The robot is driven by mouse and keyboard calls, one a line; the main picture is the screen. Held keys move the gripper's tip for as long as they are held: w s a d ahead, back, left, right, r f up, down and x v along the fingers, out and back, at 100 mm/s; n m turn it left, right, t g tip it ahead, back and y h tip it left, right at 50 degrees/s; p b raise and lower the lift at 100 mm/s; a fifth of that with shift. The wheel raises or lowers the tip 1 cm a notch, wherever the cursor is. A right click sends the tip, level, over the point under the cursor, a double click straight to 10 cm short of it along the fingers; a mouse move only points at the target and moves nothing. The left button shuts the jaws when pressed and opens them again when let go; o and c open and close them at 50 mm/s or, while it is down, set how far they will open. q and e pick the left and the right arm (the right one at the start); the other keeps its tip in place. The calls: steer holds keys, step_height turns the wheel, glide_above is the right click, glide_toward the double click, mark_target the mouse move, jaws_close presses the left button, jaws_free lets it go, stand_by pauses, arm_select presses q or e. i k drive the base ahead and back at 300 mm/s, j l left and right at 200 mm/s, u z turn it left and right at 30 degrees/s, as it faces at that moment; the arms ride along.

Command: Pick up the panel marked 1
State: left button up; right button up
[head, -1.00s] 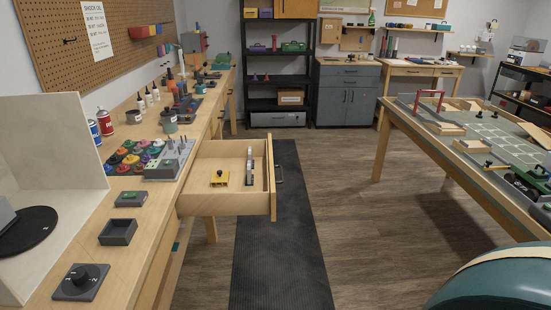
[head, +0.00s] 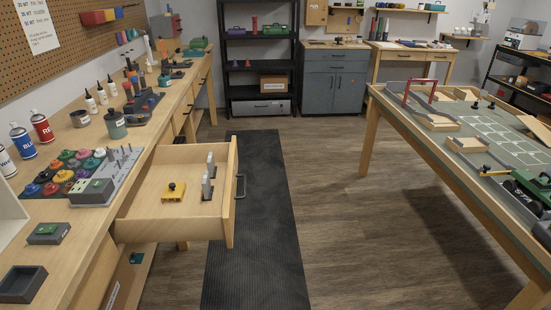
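I cannot make out a panel marked 1 in the head view. An open drawer (head: 143,228) sticks out from the left bench. In it lie a yellow piece (head: 174,192) with a black knob and two light grey upright pieces (head: 208,178) standing close together; I can read no number on them. On the right table stands a green vehicle (head: 530,192) with dark parts, cut off by the right edge. Neither of my grippers is in view.
The left bench (head: 75,236) holds a grey rack (head: 100,190), colored pots, spray cans (head: 42,127) and an open grey box (head: 22,284). The right table (head: 420,126) carries a marked green surface and a red arch (head: 420,88). The floor between, with a dark mat (head: 256,255), is clear.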

mark_target(212, 169)
steer(key=i+l, duration=0.2)
steer(key=i, duration=0.2)
steer(key=i+l, duration=0.2)
steer(key=i, duration=0.2)
steer(key=i+l, duration=0.25)
steer(key=i, duration=0.2)
